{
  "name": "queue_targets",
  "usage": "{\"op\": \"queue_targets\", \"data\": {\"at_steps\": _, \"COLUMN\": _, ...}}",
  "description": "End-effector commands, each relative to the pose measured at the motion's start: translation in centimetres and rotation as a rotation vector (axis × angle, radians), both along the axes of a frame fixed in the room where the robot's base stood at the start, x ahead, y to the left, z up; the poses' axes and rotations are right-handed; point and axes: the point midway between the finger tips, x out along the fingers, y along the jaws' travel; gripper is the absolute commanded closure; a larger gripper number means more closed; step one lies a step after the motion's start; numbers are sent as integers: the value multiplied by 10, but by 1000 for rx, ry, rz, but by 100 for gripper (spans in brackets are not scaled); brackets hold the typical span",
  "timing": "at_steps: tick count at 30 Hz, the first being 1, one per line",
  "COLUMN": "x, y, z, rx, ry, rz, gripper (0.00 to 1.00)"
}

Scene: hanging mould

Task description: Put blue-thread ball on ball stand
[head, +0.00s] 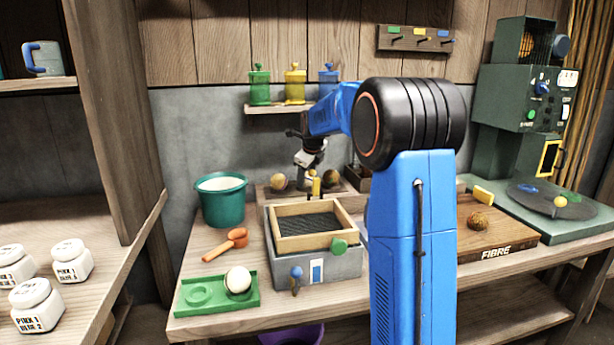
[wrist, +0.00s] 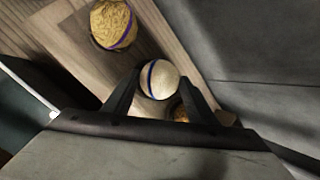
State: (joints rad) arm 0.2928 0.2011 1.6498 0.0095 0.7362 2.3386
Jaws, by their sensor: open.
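A pale ball with a dark blue band (wrist: 159,80) sits between the fingers of my gripper (wrist: 160,77) in the wrist view. The fingers are open on either side of it; I cannot tell if they touch it. In the head view my gripper (head: 312,178) is low over the wooden rack (head: 262,193) at the back of the bench, and this ball is not clearly visible there. A green tray with two round seats (head: 199,294), perhaps the ball stand, lies at the front left. Its right seat holds a cream ball (head: 238,280); its left seat is empty.
A straw-coloured ball with a purple band (wrist: 113,24) is beside the gripper. A grey box with a wooden frame (head: 318,243), an orange scoop (head: 228,245) and a teal bucket (head: 222,205) stand nearby.

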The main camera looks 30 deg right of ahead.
Motion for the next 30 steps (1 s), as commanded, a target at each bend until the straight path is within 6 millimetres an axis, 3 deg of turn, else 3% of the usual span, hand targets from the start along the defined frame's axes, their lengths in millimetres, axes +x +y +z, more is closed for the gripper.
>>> {"op": "queue_targets", "data": {"at_steps": 1, "x": -2, "y": 3, "z": -9, "rx": 7, "ry": 17, "rz": 2, "gripper": 31}}
{"op": "queue_targets", "data": {"at_steps": 5, "x": -2, "y": 3, "z": -9, "rx": 7, "ry": 18, "rz": 2, "gripper": 31}}
{"op": "queue_targets", "data": {"at_steps": 11, "x": -7, "y": 4, "z": 0, "rx": 6, "ry": 17, "rz": 2, "gripper": 29}}
{"op": "queue_targets", "data": {"at_steps": 30, "x": -66, "y": 19, "z": 110, "rx": 1, "ry": 1, "rz": 0, "gripper": 29}}
